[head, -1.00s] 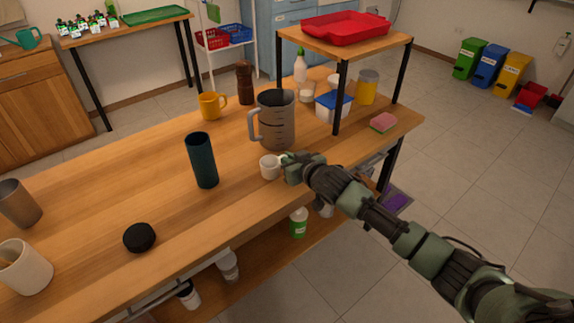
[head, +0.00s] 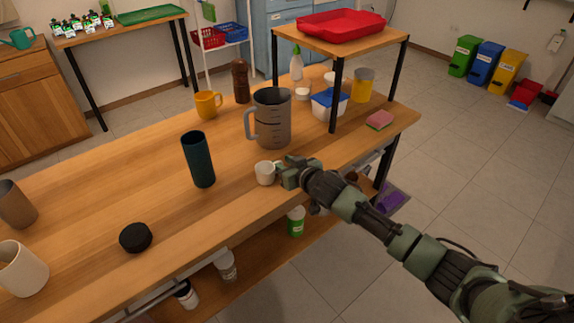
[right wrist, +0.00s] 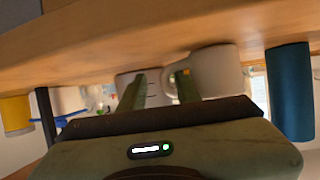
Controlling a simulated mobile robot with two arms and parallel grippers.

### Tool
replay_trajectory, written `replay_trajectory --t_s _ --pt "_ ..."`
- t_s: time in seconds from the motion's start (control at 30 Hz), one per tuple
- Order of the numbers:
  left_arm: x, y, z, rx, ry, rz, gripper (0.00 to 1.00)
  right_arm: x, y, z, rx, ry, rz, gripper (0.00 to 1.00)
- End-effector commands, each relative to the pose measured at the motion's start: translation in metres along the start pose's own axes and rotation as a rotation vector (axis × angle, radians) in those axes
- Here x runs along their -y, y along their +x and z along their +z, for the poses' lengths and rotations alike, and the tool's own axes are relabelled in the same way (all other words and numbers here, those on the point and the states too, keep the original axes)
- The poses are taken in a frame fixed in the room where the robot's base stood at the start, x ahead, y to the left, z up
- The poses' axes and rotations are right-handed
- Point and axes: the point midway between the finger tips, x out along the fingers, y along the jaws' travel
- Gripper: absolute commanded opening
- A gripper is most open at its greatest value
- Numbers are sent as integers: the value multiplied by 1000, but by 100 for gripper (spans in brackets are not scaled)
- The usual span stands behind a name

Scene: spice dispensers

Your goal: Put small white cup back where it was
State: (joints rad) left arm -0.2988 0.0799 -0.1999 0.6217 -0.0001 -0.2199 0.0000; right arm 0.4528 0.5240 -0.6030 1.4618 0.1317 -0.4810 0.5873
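The small white cup (head: 265,173) stands upright on the wooden table near its front edge, in front of the grey measuring jug. Its handle points right, toward my right gripper (head: 284,175). In the right wrist view the table is at the top and the cup (right wrist: 214,72) is just beyond the fingertips. The two fingers of the right gripper (right wrist: 160,82) are apart, with a gap between them. The right finger overlaps the cup's side, and I cannot tell whether it touches. My left gripper is not in view.
The grey jug (head: 271,118) stands behind the cup, and a dark teal cylinder (head: 199,160) to its left. A black round object (head: 135,237) and a larger white cup (head: 20,268) are farther left. A raised shelf (head: 336,80) stands at the right end, with a sponge (head: 379,120) beside it.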

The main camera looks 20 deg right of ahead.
Motion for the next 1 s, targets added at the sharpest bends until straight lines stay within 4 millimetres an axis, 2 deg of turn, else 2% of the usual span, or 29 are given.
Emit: replay_trajectory --t_s 0.17,0.5,0.63,0.8,1.0 --pt "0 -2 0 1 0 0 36 0 -16 -1 1 0 -1 33" --pt "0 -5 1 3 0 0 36 0 -83 -1 1 0 0 33" --pt "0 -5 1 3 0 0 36 0 -104 -1 1 -1 0 33" --pt "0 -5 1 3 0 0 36 0 -118 -2 -1 0 0 33" --pt "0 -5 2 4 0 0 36 0 -121 -2 -1 0 0 33"
